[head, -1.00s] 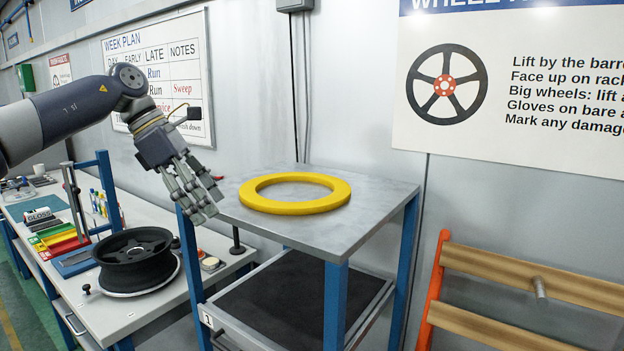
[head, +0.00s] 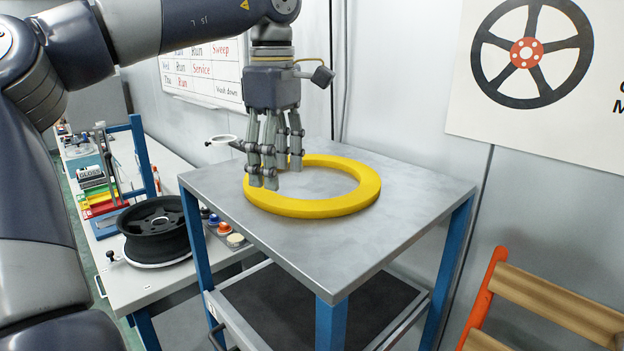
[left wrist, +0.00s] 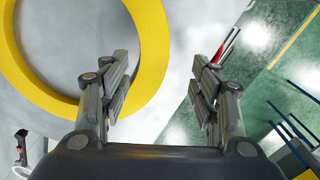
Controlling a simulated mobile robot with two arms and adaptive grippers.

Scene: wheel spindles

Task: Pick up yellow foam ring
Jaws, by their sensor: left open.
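The yellow foam ring (head: 345,205) lies flat on the grey top of a blue-legged stand (head: 405,228). My left gripper (head: 272,172) points down over the ring's left part in the head view, with its fingers hiding some of the rim. It is open, with nothing between its fingers. In the left wrist view the ring (left wrist: 152,50) fills the upper left, and the left finger overlaps its rim. Whether the fingers touch the ring I cannot tell. My right gripper is not in view.
A black wheel (head: 158,230) lies on the workbench at the left. Small coloured pots (head: 222,228) sit beside it. An orange rack with wooden bars (head: 560,298) stands at the lower right. The stand's top is otherwise bare, with a wall behind it.

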